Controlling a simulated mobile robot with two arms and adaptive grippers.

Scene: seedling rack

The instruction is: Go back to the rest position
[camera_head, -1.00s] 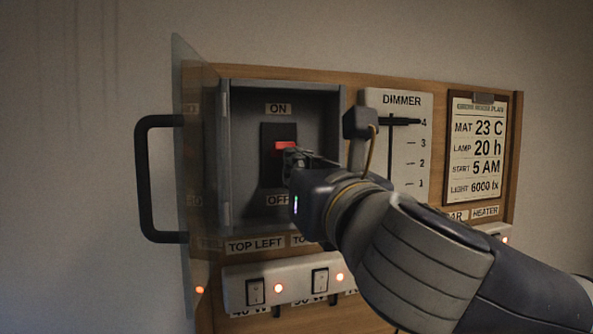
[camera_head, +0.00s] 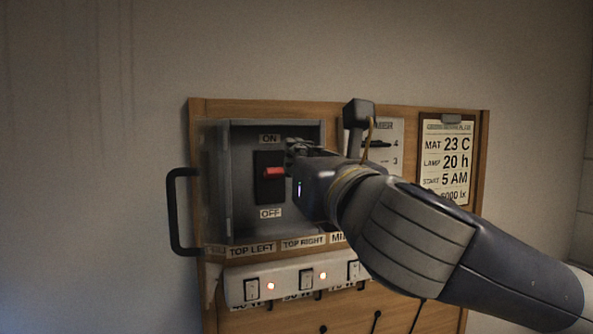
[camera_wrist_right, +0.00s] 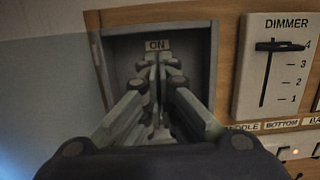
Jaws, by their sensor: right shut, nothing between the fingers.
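My right gripper (camera_head: 291,150) is shut and empty. In the head view its fingertips appear at the right of the open grey switch box (camera_head: 228,190), just above and right of the red switch lever (camera_head: 274,171). The lever sits on a black plate between the ON label (camera_head: 270,138) and the OFF label (camera_head: 271,213). In the right wrist view the closed fingers (camera_wrist_right: 160,65) cover the middle of the box and hide the lever, below the ON label (camera_wrist_right: 157,45). I cannot tell the gap between fingers and box. My left gripper is not in view.
The box's door handle (camera_head: 172,212) sticks out at the left. The dimmer (camera_wrist_right: 277,70) has its black slider near 4. A plan sheet (camera_head: 447,165) hangs at the right. A strip of rocker switches (camera_head: 235,285) with orange lights runs below. The wall at left is clear.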

